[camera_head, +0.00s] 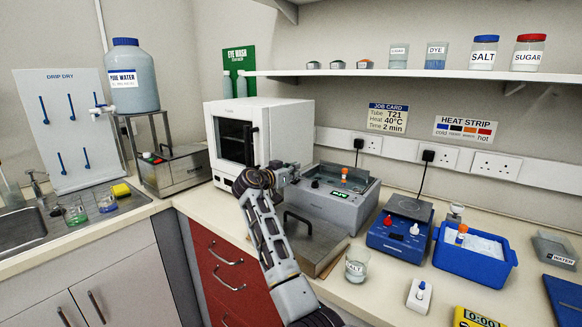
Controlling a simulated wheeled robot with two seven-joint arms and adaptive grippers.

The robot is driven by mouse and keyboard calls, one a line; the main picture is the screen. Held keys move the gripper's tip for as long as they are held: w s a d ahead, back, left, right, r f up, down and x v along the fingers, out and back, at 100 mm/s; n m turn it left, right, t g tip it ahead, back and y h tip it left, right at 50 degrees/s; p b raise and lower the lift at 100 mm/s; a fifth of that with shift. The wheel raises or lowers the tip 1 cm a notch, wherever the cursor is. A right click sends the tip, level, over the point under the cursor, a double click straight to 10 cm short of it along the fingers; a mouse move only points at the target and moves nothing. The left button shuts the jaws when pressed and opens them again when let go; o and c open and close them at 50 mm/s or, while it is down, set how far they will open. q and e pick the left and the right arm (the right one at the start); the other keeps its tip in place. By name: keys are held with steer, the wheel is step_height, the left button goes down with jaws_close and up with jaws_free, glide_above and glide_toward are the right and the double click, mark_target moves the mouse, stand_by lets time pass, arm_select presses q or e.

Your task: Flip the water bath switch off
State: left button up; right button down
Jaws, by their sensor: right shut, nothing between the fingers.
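The water bath (352,211) is a grey open-topped box on the bench, with an orange-capped tube (345,175) standing in it. Its sloping front panel has a small display (339,194) and a small reddish spot at its left end. I cannot make out the switch or its position; my gripper is close to that left end and may cover part of it. My right gripper (289,174) is shut and empty, at the left front corner of the bath. I cannot tell whether it touches the bath. My left gripper is not in view.
A metal lid with a handle (322,250) lies in front of the bath, beside my right forearm. A white oven-like box (285,125) stands behind. A salt beaker (357,263), a blue hotplate device (388,239) and a blue ice tray (475,268) stand to the right.

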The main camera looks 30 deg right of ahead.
steer(key=shift+f, duration=0.6)
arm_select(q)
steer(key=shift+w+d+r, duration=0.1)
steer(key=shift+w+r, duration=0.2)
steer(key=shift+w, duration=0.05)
arm_select(e)
steer(key=shift+d+f, duration=0.1)
steer(key=shift+f, duration=0.05)
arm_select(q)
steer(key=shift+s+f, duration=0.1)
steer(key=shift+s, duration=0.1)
arm_select(e)
steer(key=shift+f, duration=0.1)
steer(key=shift+w+d+f+b, duration=0.1)
steer(key=shift+d+f+b, duration=0.1)
steer(key=shift+b, duration=0.2)
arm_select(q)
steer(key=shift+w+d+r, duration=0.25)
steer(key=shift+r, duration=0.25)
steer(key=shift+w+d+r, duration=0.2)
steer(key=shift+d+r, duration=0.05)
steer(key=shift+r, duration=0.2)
arm_select(e)
steer(key=shift+r, duration=0.1)
